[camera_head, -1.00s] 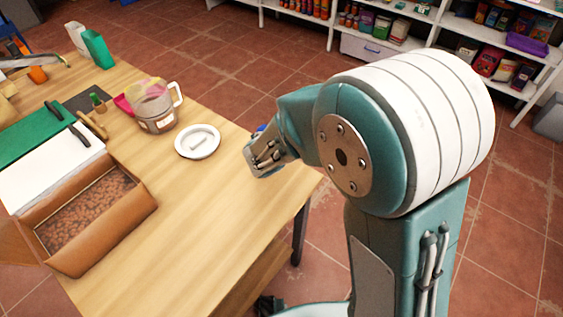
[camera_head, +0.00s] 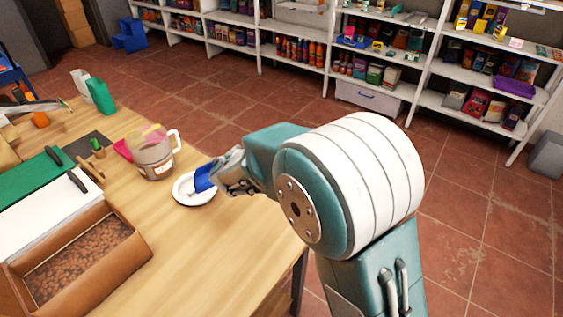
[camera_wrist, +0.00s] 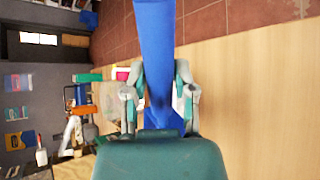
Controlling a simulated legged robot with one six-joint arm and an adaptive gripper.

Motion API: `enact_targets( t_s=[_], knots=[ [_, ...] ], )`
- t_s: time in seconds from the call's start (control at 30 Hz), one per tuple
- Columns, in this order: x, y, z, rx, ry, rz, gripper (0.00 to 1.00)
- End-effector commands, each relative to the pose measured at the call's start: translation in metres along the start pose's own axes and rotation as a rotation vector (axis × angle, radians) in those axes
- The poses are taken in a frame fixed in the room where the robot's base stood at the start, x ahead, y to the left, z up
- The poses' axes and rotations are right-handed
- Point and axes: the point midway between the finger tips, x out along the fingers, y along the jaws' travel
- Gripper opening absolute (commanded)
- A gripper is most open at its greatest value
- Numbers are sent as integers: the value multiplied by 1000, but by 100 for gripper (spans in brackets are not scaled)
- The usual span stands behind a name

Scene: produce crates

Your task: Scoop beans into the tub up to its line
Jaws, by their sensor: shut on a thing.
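My gripper (camera_head: 222,174) is shut on a blue scoop (camera_head: 204,179), held over or close beside a white plate (camera_head: 184,199) on the wooden table. In the wrist view the scoop (camera_wrist: 155,40) runs up between the two fingers of my gripper (camera_wrist: 158,92); whether it holds anything is hidden. A brown box (camera_head: 135,262) of reddish-brown beans (camera_head: 82,258) stands at the front left. A see-through tub with a handle (camera_head: 153,160) stands behind the plate, with a pale label; its fill line is too small to make out.
A green board (camera_head: 28,184), a white board (camera_head: 45,215) and dark-handled tools lie left of the tub. White and green cartons (camera_head: 101,96) stand at the far left. The table (camera_head: 205,255) is clear between the box and my arm. Stocked shelves (camera_head: 430,65) stand beyond the floor.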

Motion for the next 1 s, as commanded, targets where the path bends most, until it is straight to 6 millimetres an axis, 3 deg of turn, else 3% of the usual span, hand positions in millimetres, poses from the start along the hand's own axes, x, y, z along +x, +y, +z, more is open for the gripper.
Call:
enact_targets(
  t_s=[0.1,0.3,0.63,0.8,1.0],
  knots=[
    [-6,33,-42,-54,60,47,0],
    [-24,80,-110,-140,153,118,0],
    [-74,141,-219,-277,295,239,0],
    [-94,156,-251,-319,338,277,0],
    [-99,159,-261,-337,346,289,0]
  ],
)
